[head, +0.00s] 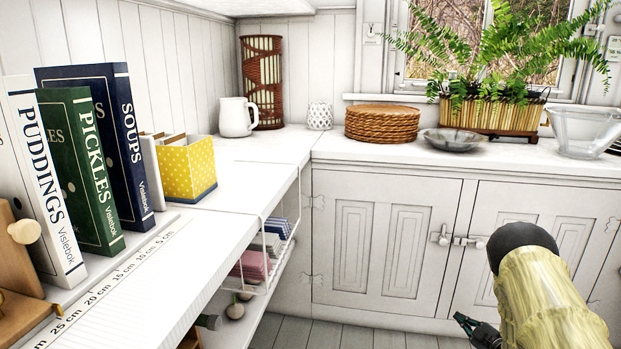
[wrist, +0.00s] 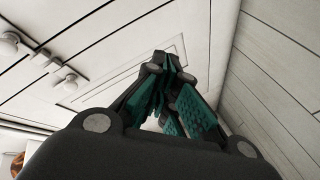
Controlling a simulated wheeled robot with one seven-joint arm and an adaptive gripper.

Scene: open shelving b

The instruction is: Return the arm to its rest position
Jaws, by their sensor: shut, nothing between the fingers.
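My gripper (head: 466,322) shows at the bottom right of the head view, low in front of the white cabinet doors. Only its dark tip is in that frame, beside my pale yellow arm link with a dark rounded end. In the wrist view my gripper (wrist: 172,75) has its dark fingers with green pads drawn together. It is shut and empty. A white panelled cabinet door (wrist: 130,70) lies beyond the fingers there. No contact with the door is visible.
The counter at left holds upright books (head: 75,170), a yellow dotted box (head: 187,168) and a white pitcher (head: 236,117). A wire basket (head: 282,262) hangs under it. Woven mats (head: 382,123), a glass bowl (head: 583,133) and a fern planter (head: 492,113) stand on the back counter. Floor (head: 335,336) shows below.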

